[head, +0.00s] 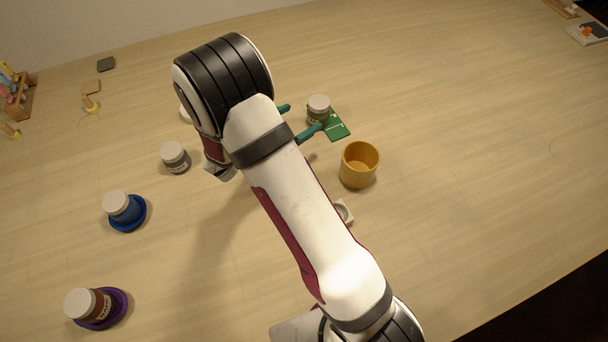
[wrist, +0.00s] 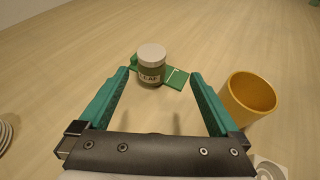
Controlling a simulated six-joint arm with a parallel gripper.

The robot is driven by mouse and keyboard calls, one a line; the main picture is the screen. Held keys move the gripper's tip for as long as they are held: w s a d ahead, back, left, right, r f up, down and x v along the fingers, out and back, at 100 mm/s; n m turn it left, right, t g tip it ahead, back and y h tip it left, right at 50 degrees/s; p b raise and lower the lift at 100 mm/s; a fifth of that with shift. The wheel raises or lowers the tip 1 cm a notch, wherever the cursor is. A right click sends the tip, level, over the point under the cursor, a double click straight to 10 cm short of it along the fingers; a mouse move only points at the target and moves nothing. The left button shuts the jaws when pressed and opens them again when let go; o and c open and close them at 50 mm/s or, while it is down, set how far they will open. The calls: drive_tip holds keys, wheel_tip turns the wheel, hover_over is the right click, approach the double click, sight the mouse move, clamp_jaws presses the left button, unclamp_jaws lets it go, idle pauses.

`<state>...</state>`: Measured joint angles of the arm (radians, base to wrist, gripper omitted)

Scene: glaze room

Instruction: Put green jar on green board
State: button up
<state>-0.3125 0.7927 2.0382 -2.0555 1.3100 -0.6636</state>
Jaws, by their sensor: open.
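The green jar (head: 319,113) with a white lid stands upright at the green board (head: 338,129), just past my fingertips. In the wrist view the jar (wrist: 151,72) is ahead of the fingers, and the board (wrist: 177,78) shows on its right, with a bit of green on its left. The jar appears to stand on the board; its base edge is partly hard to see. My gripper (head: 299,120) is open, its two teal fingers apart and empty. In the wrist view the gripper (wrist: 160,75) has bare table between its fingers.
A yellow pot (head: 353,174) stands close to the right of the board. A grey jar (head: 175,157), a blue jar (head: 122,207) on a blue saucer and a brown jar (head: 88,303) on a purple saucer stand at left. The table's right side is mostly clear.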

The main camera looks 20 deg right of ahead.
drive_tip(key=s+d+r+m+g+y, duration=0.15)
drive_tip(key=s+r+m+g, duration=0.3)
drive_tip(key=s+m, duration=0.5)
drive_tip(key=s+d+r+m+g+y, duration=0.1)
drive_tip(key=s+d+r+m+g, duration=0.3)
drive_tip(key=s+m, duration=0.5)
drive_tip(key=s+a+r+m+t+y, duration=0.1)
drive_tip(key=s+a+r+m+y, duration=0.2)
drive_tip(key=s+a+m+y, duration=0.7)
drive_tip(key=s+a+m, duration=0.1)
drive_tip(key=s+a, duration=0.2)
drive_tip(key=a, duration=0.2)
drive_tip(key=shift+a, duration=0.35)
drive_tip(key=shift+o, duration=0.2)
drive_tip(key=shift+y, duration=0.25)
